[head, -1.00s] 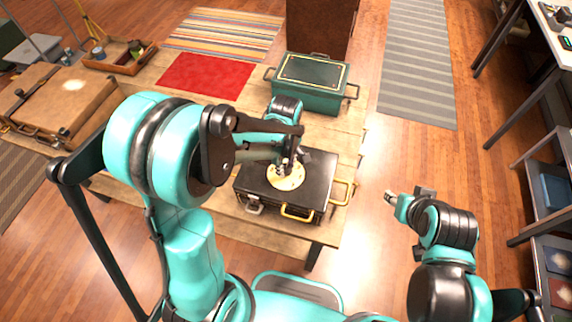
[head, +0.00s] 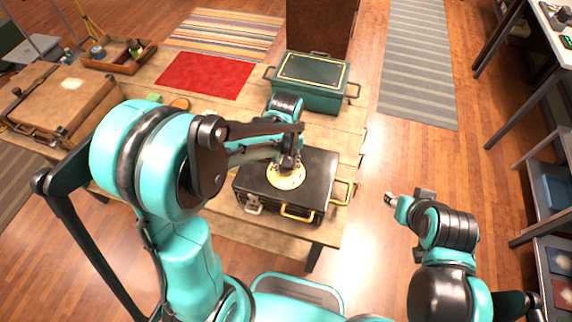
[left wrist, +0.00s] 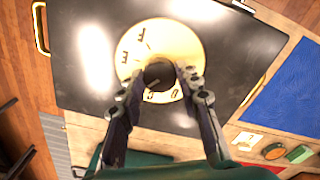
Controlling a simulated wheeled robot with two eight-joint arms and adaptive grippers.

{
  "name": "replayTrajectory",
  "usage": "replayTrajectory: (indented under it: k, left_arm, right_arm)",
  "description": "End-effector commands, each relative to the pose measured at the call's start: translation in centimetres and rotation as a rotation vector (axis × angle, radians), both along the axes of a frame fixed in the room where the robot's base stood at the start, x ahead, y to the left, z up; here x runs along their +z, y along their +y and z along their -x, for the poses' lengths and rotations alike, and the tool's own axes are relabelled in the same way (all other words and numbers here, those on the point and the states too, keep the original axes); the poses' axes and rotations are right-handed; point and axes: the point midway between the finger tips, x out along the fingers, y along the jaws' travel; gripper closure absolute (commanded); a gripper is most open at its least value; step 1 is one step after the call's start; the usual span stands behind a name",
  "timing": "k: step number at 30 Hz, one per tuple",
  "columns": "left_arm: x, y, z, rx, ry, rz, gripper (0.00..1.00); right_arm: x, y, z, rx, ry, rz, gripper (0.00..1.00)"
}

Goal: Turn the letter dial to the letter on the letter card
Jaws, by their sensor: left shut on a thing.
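The letter dial (head: 287,178) is a round cream disc with black letters on top of a black case (head: 318,175). It also shows in the left wrist view (left wrist: 188,45), where its dark centre knob (left wrist: 159,74) sits between my fingers. My left gripper (left wrist: 164,78) is shut on that knob from above; it also shows in the head view (head: 289,163). A small white card (left wrist: 247,140) with dark marks lies on the table beside the case; its letter is too small to read. My right gripper (head: 390,198) is away from the case, over the floor.
The case has gold handles (head: 297,213). A green box (head: 312,82) stands behind it on the wooden table. A blue mat (left wrist: 285,95), an orange round thing (left wrist: 273,151) and a green block (left wrist: 298,154) lie beside the case. A red mat (head: 205,75) lies farther back.

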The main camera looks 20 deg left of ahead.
Motion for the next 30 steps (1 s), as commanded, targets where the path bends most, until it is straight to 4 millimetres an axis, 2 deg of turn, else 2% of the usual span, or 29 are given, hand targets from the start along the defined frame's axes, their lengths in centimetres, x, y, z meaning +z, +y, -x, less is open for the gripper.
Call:
replayTrajectory:
  k: [18,30]
  left_arm:
    - [-0.1,0.0,0.0,-0.574,0.000,0.000,0.95]
    - [0.0,0.0,0.0,-0.835,0.000,0.000,0.95]
  right_arm:
    - [-1.0,0.0,0.0,0.000,0.000,0.000,0.60]
    - [-1.3,0.0,0.0,0.000,0.000,0.000,0.60]
